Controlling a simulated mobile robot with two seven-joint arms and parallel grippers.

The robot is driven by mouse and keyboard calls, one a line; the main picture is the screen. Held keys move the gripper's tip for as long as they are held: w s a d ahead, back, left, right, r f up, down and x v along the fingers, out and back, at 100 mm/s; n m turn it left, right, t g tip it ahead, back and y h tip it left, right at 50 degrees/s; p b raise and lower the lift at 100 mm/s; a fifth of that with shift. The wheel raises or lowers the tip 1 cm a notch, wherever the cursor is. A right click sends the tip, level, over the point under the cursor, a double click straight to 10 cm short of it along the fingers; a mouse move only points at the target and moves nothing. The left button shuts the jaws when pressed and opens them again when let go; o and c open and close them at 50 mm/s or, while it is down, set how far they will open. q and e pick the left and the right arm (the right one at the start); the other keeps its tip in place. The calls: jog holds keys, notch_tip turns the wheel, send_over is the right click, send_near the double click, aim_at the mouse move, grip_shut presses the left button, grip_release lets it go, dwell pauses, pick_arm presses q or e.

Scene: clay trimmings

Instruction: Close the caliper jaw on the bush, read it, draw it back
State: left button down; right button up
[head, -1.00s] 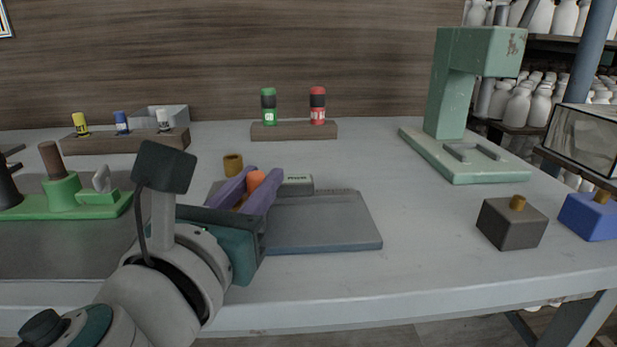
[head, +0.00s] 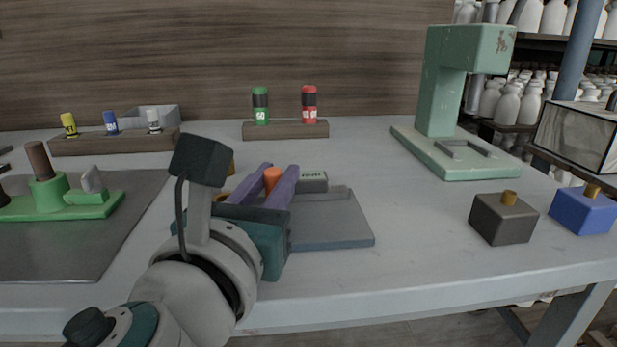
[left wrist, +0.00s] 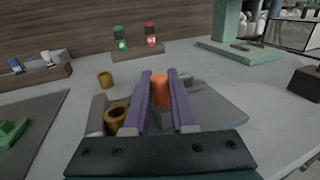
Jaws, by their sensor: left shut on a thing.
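The caliper (head: 345,220) is a flat grey plate on the table with a small display (head: 313,180) whose digits are too small to read. A brass bush (left wrist: 115,119) stands at the plate's left end, beside a grey block (left wrist: 97,113). My left gripper (head: 279,178), with purple fingers, is shut on an upright orange knob (left wrist: 160,89) to the right of the bush. The sliding jaw under the fingers is mostly hidden, so I cannot tell whether it touches the bush. My right gripper is not in view.
Another brass bush (left wrist: 104,79) stands on the table behind the caliper. A green stand (head: 85,206) is at left, and marker racks (head: 285,130) are at the back. A green press (head: 445,110) and grey and blue blocks (head: 503,222) are at right. The front table strip is clear.

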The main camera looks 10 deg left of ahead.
pick_arm(q)
jog(key=c, duration=0.7)
grip_release()
jog(key=shift+c, duration=0.2)
jog(key=shift+s, duration=0.1)
jog(key=s, duration=0.9)
jog(key=shift+a+f+b, duration=0.1)
jog(key=shift+a+b, duration=0.1)
jog(key=shift+b, duration=0.2)
jog(key=shift+s, duration=0.4)
